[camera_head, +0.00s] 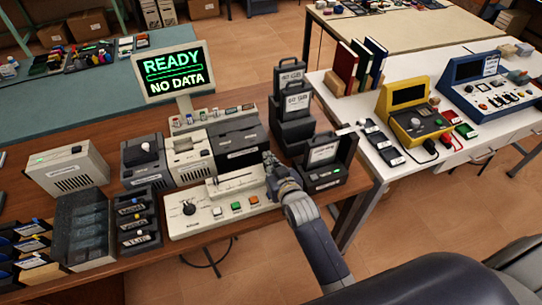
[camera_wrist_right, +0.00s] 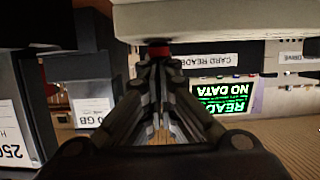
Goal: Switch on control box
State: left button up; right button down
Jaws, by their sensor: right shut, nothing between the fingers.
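The cream control box (camera_head: 205,222) sits on the brown wooden table, with a black knob, green, orange and white buttons, and a slotted raised part at its back. My right gripper (camera_head: 268,160) is at the box's right end, fingers together and empty. In the right wrist view, which appears upside down, the shut fingertips (camera_wrist_right: 158,58) are close to a small red part (camera_wrist_right: 158,50) by the edge of a cream body (camera_wrist_right: 220,20), likely the box. I cannot tell whether they touch. My left gripper is not in view.
A monitor (camera_head: 175,72) reading "READY NO DATA" stands behind the box. Black labelled cases (camera_head: 325,178) are close on the right of my gripper. Grey units (camera_head: 186,160) and a black tray rack (camera_head: 138,222) crowd the left. A white table (camera_head: 410,170) holds other devices.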

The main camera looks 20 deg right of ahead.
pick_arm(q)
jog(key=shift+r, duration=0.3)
pick_arm(e)
jog(key=shift+w+f, duration=0.1)
jog(key=shift+w, duration=0.1)
jog(key=shift+w+r+p, duration=0.3)
jog(key=shift+w+r, duration=0.15)
jog(key=shift+w, duration=0.3)
jog(key=r+p, duration=0.3)
jog(key=shift+w+r, duration=0.35)
jog(key=shift+r, duration=0.05)
jog(key=shift+s+r+p, duration=0.1)
jog(key=shift+r+p, duration=0.2)
jog(key=shift+p, duration=0.2)
pick_arm(q)
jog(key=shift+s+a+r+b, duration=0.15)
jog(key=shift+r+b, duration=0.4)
jog(key=shift+b, duration=0.05)
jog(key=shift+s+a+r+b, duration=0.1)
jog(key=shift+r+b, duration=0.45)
pick_arm(e)
jog(key=v, duration=0.9)
jog(key=shift+s+r, duration=0.25)
jog(key=shift+r, duration=0.15)
jog(key=shift+f, duration=0.1)
